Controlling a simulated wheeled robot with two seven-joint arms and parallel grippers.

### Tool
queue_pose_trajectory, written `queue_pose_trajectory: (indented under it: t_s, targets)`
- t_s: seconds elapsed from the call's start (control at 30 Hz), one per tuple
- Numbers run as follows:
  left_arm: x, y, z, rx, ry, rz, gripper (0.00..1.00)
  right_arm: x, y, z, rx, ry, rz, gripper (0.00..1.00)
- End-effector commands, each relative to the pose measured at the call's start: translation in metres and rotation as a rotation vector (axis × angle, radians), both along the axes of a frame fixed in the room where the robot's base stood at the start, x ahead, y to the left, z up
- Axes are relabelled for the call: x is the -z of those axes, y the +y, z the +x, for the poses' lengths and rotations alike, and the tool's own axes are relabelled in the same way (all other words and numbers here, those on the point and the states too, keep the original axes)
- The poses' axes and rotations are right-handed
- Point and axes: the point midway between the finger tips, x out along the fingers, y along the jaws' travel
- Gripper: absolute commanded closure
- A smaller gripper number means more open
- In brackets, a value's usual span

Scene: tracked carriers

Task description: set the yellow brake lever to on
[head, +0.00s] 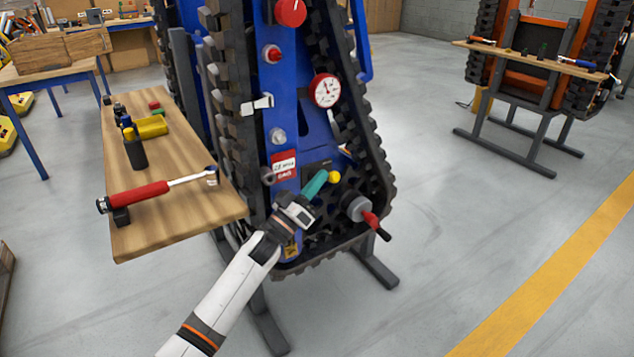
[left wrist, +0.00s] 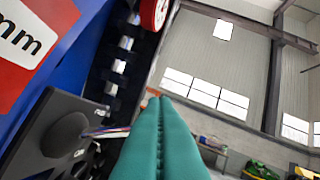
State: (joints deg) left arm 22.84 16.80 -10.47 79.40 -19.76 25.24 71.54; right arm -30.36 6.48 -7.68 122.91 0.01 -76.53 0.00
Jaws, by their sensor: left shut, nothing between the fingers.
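A blue tracked carrier (head: 290,90) stands upright on dark legs. The yellow ball end (head: 334,177) of what looks like the brake lever is low on its front. My left gripper (head: 324,175) is shut and empty, its teal fingertips right beside the yellow ball; I cannot tell whether they touch. The rest of the lever and its marks are hidden or too small to read. In the left wrist view the teal fingers (left wrist: 160,110) are pressed together, and a black plate with a round boss (left wrist: 65,135) lies to their left; the yellow ball does not show. My right gripper is not in view.
A red-handled crank (head: 370,217) sticks out to the right of my fingers. A gauge (head: 325,90) and red knobs are higher up. A wooden shelf (head: 180,215) with a torque wrench (head: 135,196) is at left. Open floor lies to the right.

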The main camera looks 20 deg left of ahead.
Motion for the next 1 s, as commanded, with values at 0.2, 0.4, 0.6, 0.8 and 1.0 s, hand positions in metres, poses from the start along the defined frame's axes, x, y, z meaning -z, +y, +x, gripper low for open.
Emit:
queue_pose_trajectory:
  t_s: [0.2, 0.4, 0.6, 0.8, 1.0]
  targets:
    - [0.006, -0.002, -0.001, 0.001, -0.025, 0.034, 1.00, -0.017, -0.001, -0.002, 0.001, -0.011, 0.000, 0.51]
    - [0.014, -0.004, -0.002, 0.002, -0.071, 0.096, 1.00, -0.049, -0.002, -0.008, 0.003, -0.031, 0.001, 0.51]
    - [0.025, -0.006, -0.004, 0.002, -0.143, 0.189, 1.00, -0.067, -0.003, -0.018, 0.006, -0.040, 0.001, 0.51]
    - [0.035, -0.008, -0.006, 0.002, -0.201, 0.264, 1.00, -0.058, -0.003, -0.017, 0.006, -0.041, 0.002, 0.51]
    - [0.044, -0.008, -0.006, 0.001, -0.199, 0.260, 1.00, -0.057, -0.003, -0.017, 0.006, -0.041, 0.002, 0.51]
